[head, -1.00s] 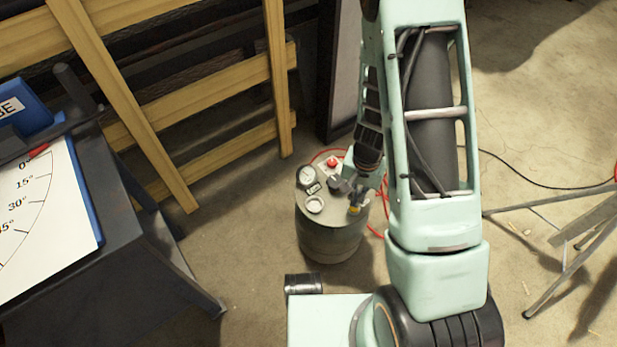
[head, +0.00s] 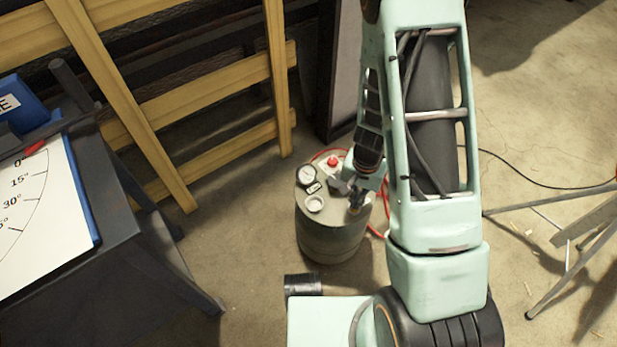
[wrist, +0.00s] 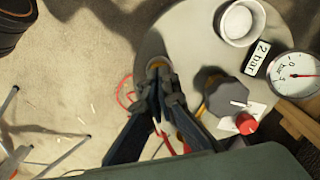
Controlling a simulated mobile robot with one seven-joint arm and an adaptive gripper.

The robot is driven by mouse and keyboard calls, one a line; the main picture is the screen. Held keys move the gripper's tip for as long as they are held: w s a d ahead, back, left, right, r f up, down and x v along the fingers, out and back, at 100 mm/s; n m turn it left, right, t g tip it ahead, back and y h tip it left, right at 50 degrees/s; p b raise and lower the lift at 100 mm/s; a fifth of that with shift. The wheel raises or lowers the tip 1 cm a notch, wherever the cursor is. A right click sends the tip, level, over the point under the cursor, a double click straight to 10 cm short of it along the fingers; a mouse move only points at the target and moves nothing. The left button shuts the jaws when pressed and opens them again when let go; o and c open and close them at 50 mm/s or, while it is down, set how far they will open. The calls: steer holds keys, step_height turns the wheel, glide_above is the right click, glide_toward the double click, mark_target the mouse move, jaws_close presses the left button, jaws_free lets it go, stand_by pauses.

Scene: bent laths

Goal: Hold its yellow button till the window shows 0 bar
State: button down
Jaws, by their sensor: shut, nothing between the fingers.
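The grey drum-shaped pot (head: 330,240) stands on the floor, with fittings on its flat lid. My gripper (head: 356,207) points down at the lid's near right side, its fingers shut and empty. In the wrist view the fingertips (wrist: 158,78) cover most of the yellow button (wrist: 156,63); only a yellow edge shows. They look to be on it, but I cannot tell how far it is pressed. The window (wrist: 262,58) reads 2 bar. It is small in the head view (head: 314,187). The round gauge (wrist: 297,74) with a red needle is beside it.
The lid also bears a white round cup (wrist: 238,22), a dark many-sided knob (wrist: 228,95) and a red knob (wrist: 246,123). A red hose (head: 376,232) lies behind the pot. A dark table (head: 130,240) stands left, a metal trestle (head: 580,250) right.

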steer(key=shift+f+b, duration=0.45)
steer(key=shift+f, duration=0.15)
steer(key=shift+r, duration=0.2)
stand_by(0.9)
step_height(320, 180, up, 7)
steer(key=p, duration=0.6)
steer(key=shift+f, duration=0.1)
stand_by(0.4)
